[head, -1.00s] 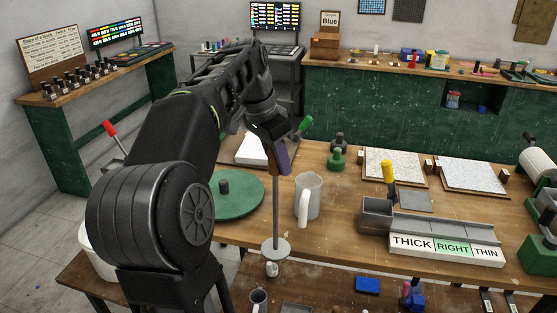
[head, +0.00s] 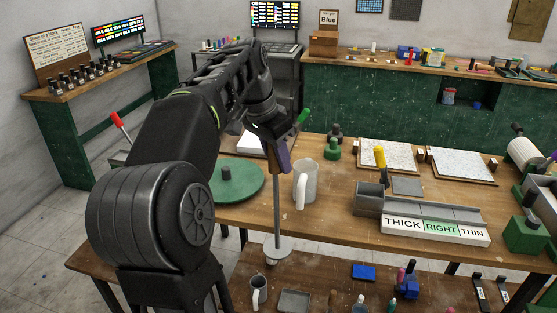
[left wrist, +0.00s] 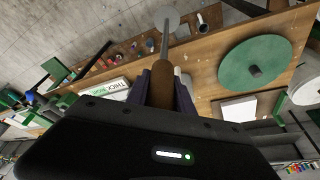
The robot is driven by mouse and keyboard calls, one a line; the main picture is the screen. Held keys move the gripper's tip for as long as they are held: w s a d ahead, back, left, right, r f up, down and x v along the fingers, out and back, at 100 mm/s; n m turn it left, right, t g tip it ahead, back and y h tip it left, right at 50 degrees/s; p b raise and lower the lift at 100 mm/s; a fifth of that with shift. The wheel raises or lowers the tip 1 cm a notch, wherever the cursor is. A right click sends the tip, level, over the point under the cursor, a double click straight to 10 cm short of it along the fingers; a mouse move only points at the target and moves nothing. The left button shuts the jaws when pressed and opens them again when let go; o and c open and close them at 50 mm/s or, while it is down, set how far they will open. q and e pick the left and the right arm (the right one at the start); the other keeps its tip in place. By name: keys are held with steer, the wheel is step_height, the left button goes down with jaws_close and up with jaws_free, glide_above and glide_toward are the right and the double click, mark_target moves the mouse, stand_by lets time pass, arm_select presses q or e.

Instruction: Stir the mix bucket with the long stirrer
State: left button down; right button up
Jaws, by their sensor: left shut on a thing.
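My left gripper (head: 284,158) is shut around the brown handle of the long stirrer (head: 277,212). The stirrer hangs upright, with its thin rod down and a flat round disc at the bottom. The disc hangs at the worktable's front edge in the head view, above the lower bench. The stirrer also shows in the left wrist view (left wrist: 165,42), its handle between the fingers. A white round vessel (left wrist: 306,92), perhaps the mix bucket, is partly cut off at the right edge of the left wrist view. My arm may hide it in the head view. My right gripper is not in view.
A green turntable (head: 240,182) and a white pitcher (head: 311,180) stand on the worktable near the stirrer. A grey trough with a THICK RIGHT THIN sign (head: 435,228) is to the right. The lower bench (head: 325,268) holds a mug (head: 259,290) and small tools.

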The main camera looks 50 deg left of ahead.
arm_select(q)
steer(key=shift+a+f+n+y, duration=0.25)
steer(key=shift+a+n, duration=0.3)
steer(key=shift+n, duration=0.35)
steer(key=w+d+f+n+y, duration=0.1)
steer(key=w+d+f+n, duration=0.2)
steer(key=f, duration=0.4)
steer(key=w+d+f+n, duration=0.1)
steer(key=w+d+f, duration=0.3)
steer(key=w+f, duration=0.2)
steer(key=w+d+f+m, duration=0.2)
steer(key=d+f+m, duration=0.1)
steer(key=d, duration=1)
steer(key=w+d+f+m+h+b, duration=0.1)
steer(key=w+d+f+m, duration=0.2)
steer(key=d, duration=1)
steer(key=shift+f+h, duration=0.15)
steer(key=shift+h, duration=0.1)
